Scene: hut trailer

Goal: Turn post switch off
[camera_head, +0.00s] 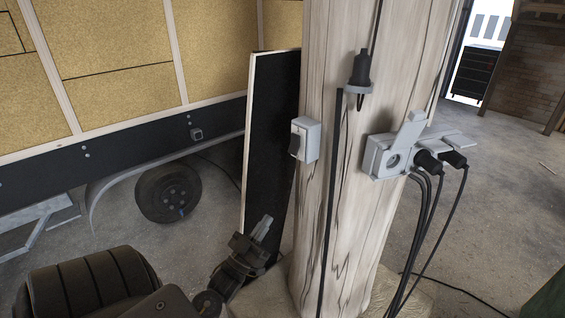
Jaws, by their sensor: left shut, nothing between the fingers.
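A wooden post (345,200) stands upright in the middle of the view. The post switch (307,139) is a light grey box on the post's left side, with a dark rocker on its left face. I cannot tell which way the rocker is set. My left gripper (264,226) is below and left of the switch, apart from it, with its fingers together and nothing between them. My right gripper is not in view.
A grey socket box (380,158) with black plugs and hanging cables is on the post's right side. A dark panel (268,150) leans behind the post. A trailer with a wheel (168,193) stands at the left. Bare floor lies between.

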